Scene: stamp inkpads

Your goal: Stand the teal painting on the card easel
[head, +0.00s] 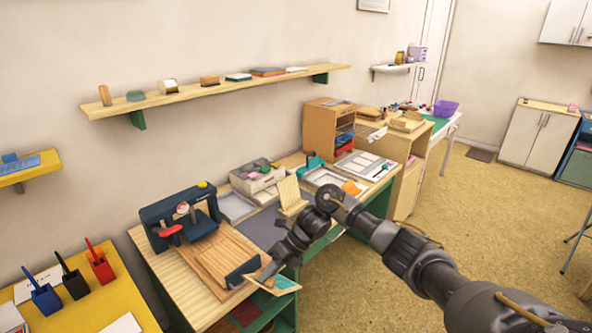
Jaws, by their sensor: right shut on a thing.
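My right gripper (265,272) reaches in from the right over the front edge of the wooden workbench. It is shut on a small flat card with a teal face and pale edge, the teal painting (286,284). The painting is tilted and sits just beyond the bench's front edge; the gripper hides part of it. The card easel (289,192), a light wooden stand with a leaning back, stands on the bench behind my right wrist, up and right of the painting. My left gripper is not in view.
A dark blue press (180,218) and a slatted wooden board (213,262) fill the bench's left part. A grey mat (262,228) lies bare between board and easel. A grey tray (236,206) and a box of stamps (257,177) stand behind. Pen holders are at lower left.

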